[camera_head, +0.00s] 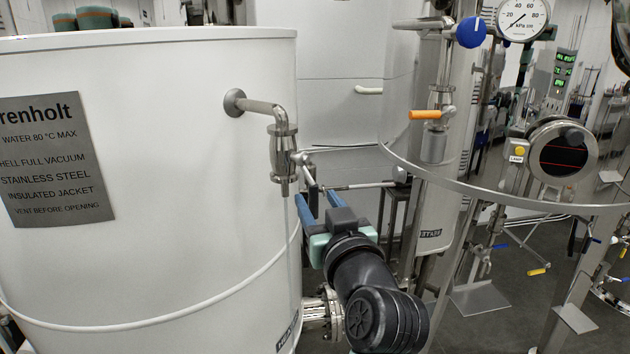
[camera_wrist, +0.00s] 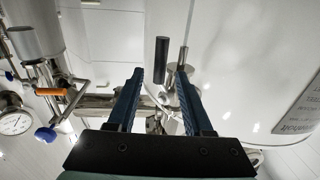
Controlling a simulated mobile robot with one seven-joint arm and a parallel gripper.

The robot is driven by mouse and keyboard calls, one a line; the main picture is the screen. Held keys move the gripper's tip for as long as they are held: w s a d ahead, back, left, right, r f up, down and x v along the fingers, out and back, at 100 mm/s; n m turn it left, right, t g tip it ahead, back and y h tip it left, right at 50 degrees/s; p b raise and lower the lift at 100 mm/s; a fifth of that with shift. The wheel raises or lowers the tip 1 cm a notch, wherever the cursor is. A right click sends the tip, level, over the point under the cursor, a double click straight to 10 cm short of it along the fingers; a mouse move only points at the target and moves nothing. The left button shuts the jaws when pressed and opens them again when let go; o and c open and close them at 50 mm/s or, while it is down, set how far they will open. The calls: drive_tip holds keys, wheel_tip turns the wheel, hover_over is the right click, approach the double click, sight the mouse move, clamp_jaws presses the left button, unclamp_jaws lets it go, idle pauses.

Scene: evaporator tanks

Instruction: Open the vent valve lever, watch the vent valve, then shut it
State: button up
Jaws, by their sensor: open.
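The steel vent valve (camera_head: 283,150) hangs upright from a bent pipe on the white tank in the head view. Its lever (camera_head: 312,180) shows as a dark handle just right of the valve, close above my blue fingertips. In the wrist view the black lever handle (camera_wrist: 161,58) appears in the gap between the fingertips, nearer the middle than either finger. My gripper (camera_head: 318,203) is open, with its fingers pointing up toward the valve; it also shows in the wrist view (camera_wrist: 160,75). I see no clear contact between fingers and handle. The lever's pivot is partly hidden in the wrist view.
The white tank wall (camera_head: 180,170) stands close on the left of my gripper. A steel column with an orange handle (camera_head: 426,115), a blue knob (camera_head: 471,32) and a pressure gauge (camera_head: 521,17) stands to the right. A curved steel rail (camera_head: 480,188) crosses there.

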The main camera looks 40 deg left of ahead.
sight(315, 197)
drive_tip(key=shift+p+x, duration=0.5)
drive_tip(key=shift+x, duration=1.2)
drive_tip(key=shift+c, duration=0.2)
clamp_jaws()
